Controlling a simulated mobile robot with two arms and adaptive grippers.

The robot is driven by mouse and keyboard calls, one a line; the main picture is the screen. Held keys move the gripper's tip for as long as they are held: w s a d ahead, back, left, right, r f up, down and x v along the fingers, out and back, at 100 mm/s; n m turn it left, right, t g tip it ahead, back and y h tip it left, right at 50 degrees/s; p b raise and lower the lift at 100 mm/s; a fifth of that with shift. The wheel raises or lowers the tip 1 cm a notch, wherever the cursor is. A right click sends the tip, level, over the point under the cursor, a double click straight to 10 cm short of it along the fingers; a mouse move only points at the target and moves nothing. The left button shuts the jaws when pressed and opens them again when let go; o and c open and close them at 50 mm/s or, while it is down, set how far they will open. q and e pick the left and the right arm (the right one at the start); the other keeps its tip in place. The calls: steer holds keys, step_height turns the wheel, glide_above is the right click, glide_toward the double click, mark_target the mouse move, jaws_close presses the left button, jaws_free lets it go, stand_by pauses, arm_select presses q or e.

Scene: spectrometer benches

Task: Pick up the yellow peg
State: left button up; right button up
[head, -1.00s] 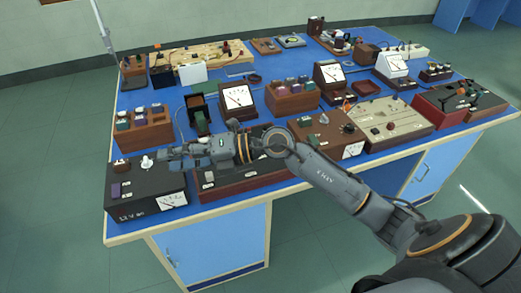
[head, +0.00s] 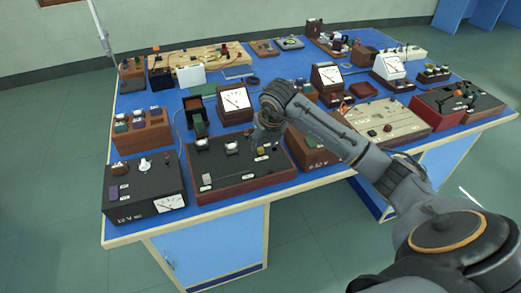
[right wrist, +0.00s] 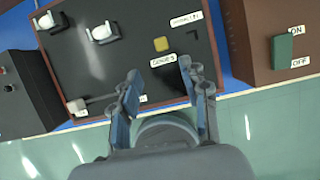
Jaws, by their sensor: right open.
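In the head view the peg (head: 261,150) is a small yellow spot on that box (head: 225,170), just below my right gripper (head: 266,136). In the right wrist view my right gripper (right wrist: 160,73) is open, and nothing shows between its fingers. The peg lies just ahead of the fingertips, apart from them in the picture. My left gripper is not in view.
Two white-topped knobs (right wrist: 102,33) and a grey block (right wrist: 78,107) sit on the same box. A brown box with a green switch (right wrist: 283,50) stands close on the right. A black power box (head: 145,187) stands to the left. Meters and other instruments crowd the blue bench.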

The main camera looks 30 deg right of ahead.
mark_target(262, 150)
steer(key=shift+w+f, duration=0.2)
steer(key=shift+f, duration=0.45)
steer(key=p+x, duration=0.1)
steer(key=x, duration=0.3)
steer(key=shift+w+d+p, duration=0.25)
steer(key=shift+d+p, duration=0.1)
steer(key=shift+d, duration=0.05)
steer(key=shift+w+d+f, duration=0.1)
steer(key=shift+w+f, duration=0.1)
steer(key=shift+f, duration=0.3)
jaws_close()
